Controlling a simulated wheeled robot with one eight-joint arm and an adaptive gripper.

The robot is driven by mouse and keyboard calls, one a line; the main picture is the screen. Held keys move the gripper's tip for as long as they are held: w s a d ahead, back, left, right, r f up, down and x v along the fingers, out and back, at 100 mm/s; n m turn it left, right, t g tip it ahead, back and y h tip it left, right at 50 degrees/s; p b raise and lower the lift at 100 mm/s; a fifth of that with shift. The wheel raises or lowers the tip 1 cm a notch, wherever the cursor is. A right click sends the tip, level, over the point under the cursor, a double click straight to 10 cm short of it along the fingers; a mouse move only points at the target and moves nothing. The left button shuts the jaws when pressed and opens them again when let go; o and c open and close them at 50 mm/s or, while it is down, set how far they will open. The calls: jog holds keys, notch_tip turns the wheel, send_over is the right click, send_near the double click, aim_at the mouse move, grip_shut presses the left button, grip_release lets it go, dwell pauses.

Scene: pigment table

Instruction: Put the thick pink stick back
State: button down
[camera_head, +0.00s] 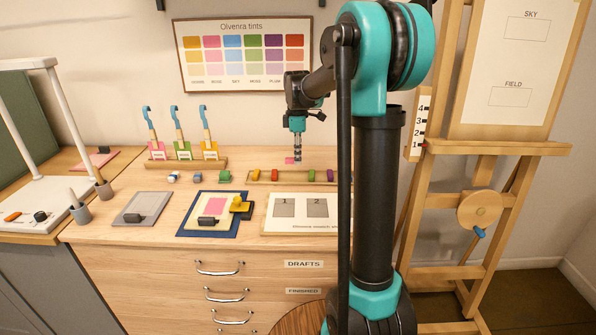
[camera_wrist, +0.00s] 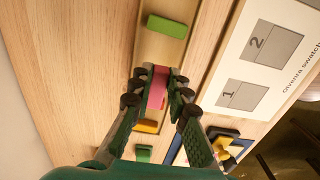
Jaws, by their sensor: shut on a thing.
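My gripper (camera_wrist: 158,80) is shut on the pink stick (camera_wrist: 157,88), which shows between the two fingertips in the wrist view. In the head view my gripper (camera_head: 297,158) points down near the back of the table, and the pink stick (camera_head: 290,160) shows at its tips. The wooden stick rack (camera_head: 292,181) lies just in front, with a gap between its red stick (camera_head: 274,174) and its green stick (camera_head: 311,175). In the wrist view the green stick (camera_wrist: 167,25) and a yellow stick (camera_wrist: 147,126) lie on either side of my fingers. The stick's exact height above the rack cannot be told.
A card with squares 1 and 2 (camera_head: 301,213) lies in front of the rack. A blue mat (camera_head: 190,230) with a pink sheet is at its left. A brush stand (camera_head: 187,164) stands at the back left. An easel (camera_head: 480,150) is at the right.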

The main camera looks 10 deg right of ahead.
aim_at(298, 178)
jog(key=shift+f, duration=2.85)
jog(key=shift+f, duration=0.15)
jog(key=c, duration=1.5)
grip_release()
jog(key=shift+o, duration=0.2)
notch_tip(298, 178, up, 12)
jog(key=shift+r, duration=0.2)
